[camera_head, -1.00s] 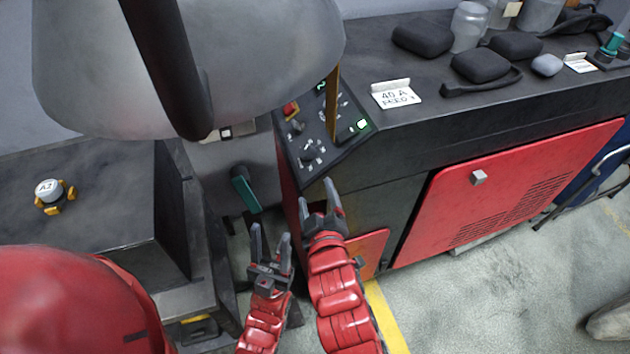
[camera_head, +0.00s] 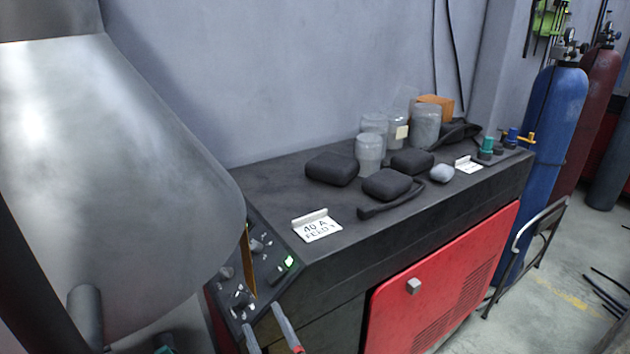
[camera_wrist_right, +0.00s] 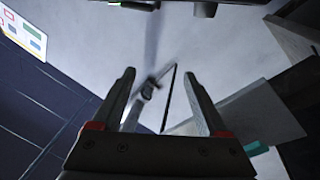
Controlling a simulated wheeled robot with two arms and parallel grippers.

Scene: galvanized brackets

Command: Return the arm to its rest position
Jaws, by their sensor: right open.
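My right gripper (camera_head: 270,335) shows only by its fingertips at the bottom edge of the head view, in front of the control panel (camera_head: 262,262). The fingers are apart and nothing shows between them. The right wrist view also shows the right gripper (camera_wrist_right: 159,75), its two fingers spread and empty, with a blurred grey surface beyond. The rest of the right arm is below the head view. My left gripper is not in the head view.
A black workbench (camera_head: 270,183) carries black pouches (camera_head: 332,169), clear jars (camera_head: 425,125) and a "40 A" card (camera_head: 316,228). A red door (camera_head: 440,285) is on its front. A large grey hood (camera_head: 110,170) fills the left. A blue cylinder (camera_head: 553,130) stands right.

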